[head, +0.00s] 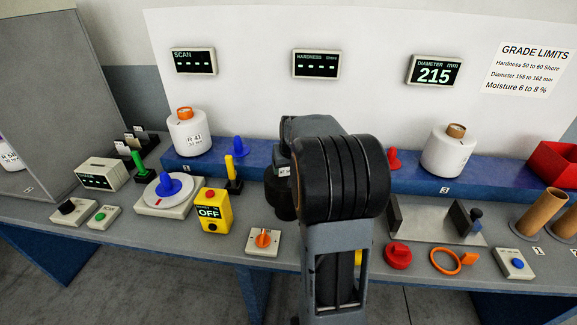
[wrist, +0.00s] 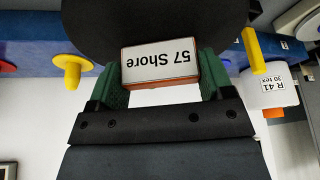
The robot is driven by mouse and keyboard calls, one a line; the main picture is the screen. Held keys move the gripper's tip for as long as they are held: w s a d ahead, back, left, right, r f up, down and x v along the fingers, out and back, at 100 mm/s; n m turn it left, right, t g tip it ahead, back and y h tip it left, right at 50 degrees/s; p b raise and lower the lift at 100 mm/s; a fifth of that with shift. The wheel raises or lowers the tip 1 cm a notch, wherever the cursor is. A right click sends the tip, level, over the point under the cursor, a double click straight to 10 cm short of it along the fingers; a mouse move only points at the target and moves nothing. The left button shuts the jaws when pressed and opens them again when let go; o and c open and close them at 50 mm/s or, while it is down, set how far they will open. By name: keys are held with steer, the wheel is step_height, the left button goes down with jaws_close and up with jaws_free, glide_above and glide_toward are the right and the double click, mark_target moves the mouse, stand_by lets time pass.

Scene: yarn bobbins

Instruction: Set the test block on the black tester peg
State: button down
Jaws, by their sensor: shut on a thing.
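My gripper (wrist: 162,76) is shut on the test block (wrist: 159,62), an orange block with a white face reading "57 Shore" upside down, between its green fingers in the wrist view. In the head view my arm hides most of the gripper, and a small part of the block's label (head: 283,171) shows left of the arm. A large dark rounded form (wrist: 150,22), apparently part of the black tester, lies right by the block in the wrist view. A black part (head: 279,197) shows below the label in the head view. I cannot make out the peg itself or any contact.
A yellow peg tool (head: 234,172) and a yellow OFF box (head: 212,210) stand left of my arm. White bobbins (head: 188,135) sit on the blue shelf. The hardness display (head: 316,65) shows dashes. A metal plate (head: 433,222) and a red knob (head: 397,256) are at right.

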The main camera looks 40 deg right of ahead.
steer(key=shift+f, duration=0.15)
steer(key=shift+f+b, duration=3.05)
steer(key=shift+f, duration=0.85)
steer(key=shift+c, duration=1.7)
jaws_free()
steer(key=o, duration=0.3)
steer(key=shift+o, duration=0.2)
steer(key=v, duration=1.4)
steer(key=shift+b, duration=0.35)
steer(key=shift+d+f, duration=0.1)
steer(key=shift+f, duration=0.05)
